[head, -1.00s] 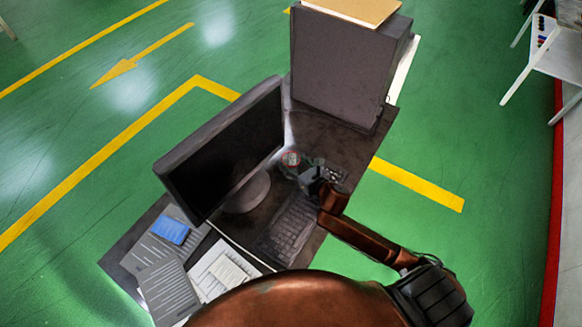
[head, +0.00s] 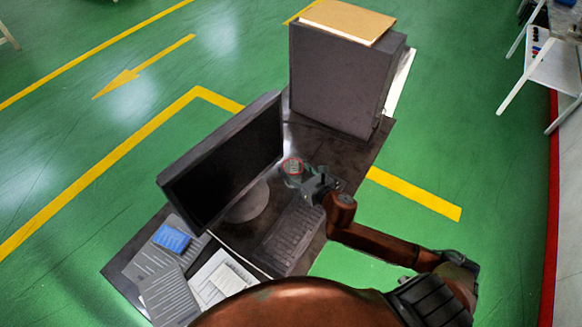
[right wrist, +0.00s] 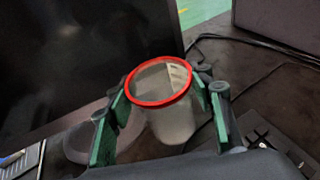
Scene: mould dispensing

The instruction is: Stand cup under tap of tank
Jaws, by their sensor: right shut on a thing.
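A clear cup with a red rim (head: 292,166) is over the dark desk, between the monitor and the keyboard. It also shows in the right wrist view (right wrist: 168,118), mouth up, between the green finger pads. My right gripper (head: 304,181) is shut on the cup from its right side. In the right wrist view the gripper (right wrist: 162,118) has one finger on each side of the cup. I cannot tell whether the cup's base touches the desk. My left gripper is not in view. I cannot make out a tank or tap.
A black monitor (head: 228,160) stands left of the cup, and a keyboard (head: 288,236) lies in front. A tall dark box (head: 335,80) stands at the desk's back. Papers (head: 168,290) and a blue item (head: 172,238) lie at the near left. Green floor surrounds the desk.

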